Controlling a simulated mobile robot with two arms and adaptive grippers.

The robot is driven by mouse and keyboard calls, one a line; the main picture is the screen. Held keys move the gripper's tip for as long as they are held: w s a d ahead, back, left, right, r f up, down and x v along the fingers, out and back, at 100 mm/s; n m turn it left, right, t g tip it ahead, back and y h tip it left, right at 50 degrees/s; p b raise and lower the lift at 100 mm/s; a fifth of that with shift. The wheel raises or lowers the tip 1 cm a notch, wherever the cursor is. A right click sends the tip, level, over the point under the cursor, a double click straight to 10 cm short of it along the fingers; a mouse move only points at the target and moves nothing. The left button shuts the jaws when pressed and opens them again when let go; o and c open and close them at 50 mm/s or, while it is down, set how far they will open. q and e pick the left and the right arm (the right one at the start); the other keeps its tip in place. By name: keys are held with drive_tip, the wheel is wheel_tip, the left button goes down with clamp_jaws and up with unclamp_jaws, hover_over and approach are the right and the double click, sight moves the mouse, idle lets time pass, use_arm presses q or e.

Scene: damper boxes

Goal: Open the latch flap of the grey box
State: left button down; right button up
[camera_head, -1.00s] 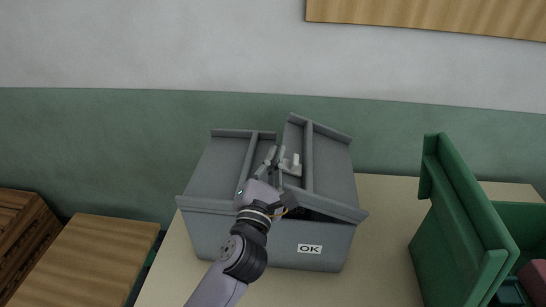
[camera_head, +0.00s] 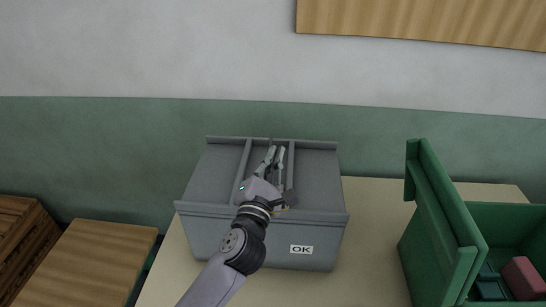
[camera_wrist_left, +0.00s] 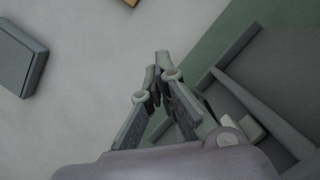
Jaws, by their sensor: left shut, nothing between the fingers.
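The grey box (camera_head: 320,255) stands on the table with an OK label on its front. Its left lid panel (camera_head: 213,178) and right lid flap (camera_head: 318,180) both lie level across the top. My left gripper (camera_head: 275,150) is shut and empty, above the middle of the box beside the inner edge of the right flap. In the left wrist view its fingers (camera_wrist_left: 157,80) are close together, and a pale latch piece (camera_wrist_left: 229,134) on the grey box shows to their right. In the head view the arm and fingers mostly hide the latch. My right gripper is out of view.
An open green box (camera_head: 432,235) with a raised lid stands at the right, with a red item (camera_head: 522,277) inside. A wooden surface (camera_head: 90,262) is at the lower left. Bare table (camera_head: 375,225) lies between the two boxes.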

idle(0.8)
use_arm(q)
drive_tip(key=v, duration=1.2)
